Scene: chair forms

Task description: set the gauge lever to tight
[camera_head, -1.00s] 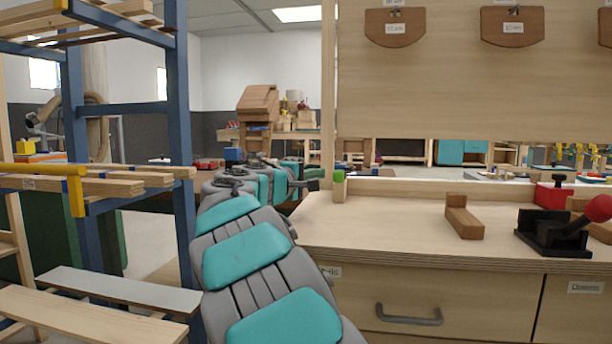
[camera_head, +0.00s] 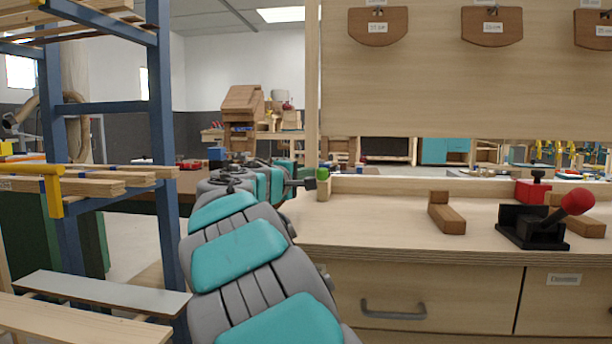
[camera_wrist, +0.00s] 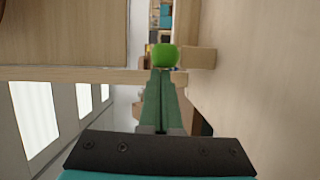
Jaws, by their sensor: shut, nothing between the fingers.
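A small green-topped piece on a wooden block (camera_head: 323,174) stands at the left end of the workbench; the green end (camera_wrist: 163,56) also shows in the wrist view. My gripper (camera_head: 312,183) is beside it on the left, shut and empty. In the wrist view my gripper (camera_wrist: 161,73) has its fingertips just below the green end; I cannot tell whether they touch. A lever with a red knob (camera_head: 577,201) sits tilted in a black base (camera_head: 532,228) at the right of the bench. I cannot tell from the frames which of these is the gauge lever.
The workbench top (camera_head: 370,220) is mostly clear. A wooden L-shaped block (camera_head: 446,213) and a red block (camera_head: 532,191) lie on it. A blue rack (camera_head: 164,130) with boards stands at left. A wooden panel (camera_head: 430,85) rises behind the bench.

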